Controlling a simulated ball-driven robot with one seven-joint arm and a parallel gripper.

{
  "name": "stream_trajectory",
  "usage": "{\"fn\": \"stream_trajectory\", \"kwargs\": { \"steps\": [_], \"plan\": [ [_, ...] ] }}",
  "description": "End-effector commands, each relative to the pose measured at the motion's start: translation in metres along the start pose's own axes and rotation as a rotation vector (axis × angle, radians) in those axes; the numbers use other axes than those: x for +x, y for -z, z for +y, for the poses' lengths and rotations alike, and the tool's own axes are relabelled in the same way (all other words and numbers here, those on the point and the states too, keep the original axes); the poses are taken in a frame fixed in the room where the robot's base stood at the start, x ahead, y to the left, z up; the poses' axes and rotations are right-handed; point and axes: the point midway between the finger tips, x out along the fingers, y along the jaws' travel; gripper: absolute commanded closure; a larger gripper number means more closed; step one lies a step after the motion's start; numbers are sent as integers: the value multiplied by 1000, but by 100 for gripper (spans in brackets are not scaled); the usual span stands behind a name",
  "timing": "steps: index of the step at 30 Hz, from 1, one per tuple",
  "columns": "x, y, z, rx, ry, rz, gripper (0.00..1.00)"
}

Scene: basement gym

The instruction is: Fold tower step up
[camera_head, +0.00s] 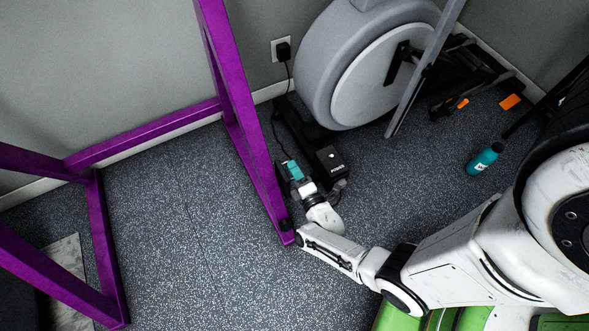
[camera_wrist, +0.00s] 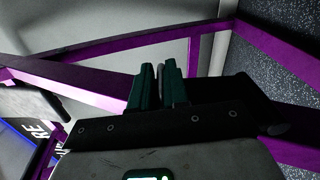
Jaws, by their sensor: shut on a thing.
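The tower is a purple metal frame (camera_head: 243,118); its long beam slants down toward the floor beside my gripper. The purple beams also show behind the fingers in the wrist view (camera_wrist: 105,42). My gripper (camera_head: 295,170) is low, just right of that beam. Its teal fingers (camera_wrist: 157,85) are close together on a thin greyish piece (camera_wrist: 160,78). I cannot tell whether this piece belongs to the tower step. A small dark part shows next to the fingertips in the head view. No step can be clearly made out, and its fold is unclear.
A grey round-bodied exercise machine (camera_head: 330,62) stands at the back, with a black box (camera_head: 330,160) close right of my gripper. A wall socket and cable (camera_head: 283,52) are behind. Speckled floor (camera_head: 160,215) is clear inside the purple frame.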

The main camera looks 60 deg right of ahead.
Motion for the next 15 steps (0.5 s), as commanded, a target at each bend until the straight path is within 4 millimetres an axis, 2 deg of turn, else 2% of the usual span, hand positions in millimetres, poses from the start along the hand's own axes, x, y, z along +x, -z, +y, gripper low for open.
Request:
{"fn": "stream_trajectory", "kwargs": {
  "steps": [2, 3, 8, 15],
  "plan": [
    [-2, 4, -4, -1, 12, 11, 100],
    [-2, 4, -4, -1, 11, 11, 81],
    [-2, 3, -3, -1, 8, 8, 66],
    [-1, 2, -1, 0, 4, 5, 64]
  ]
}}
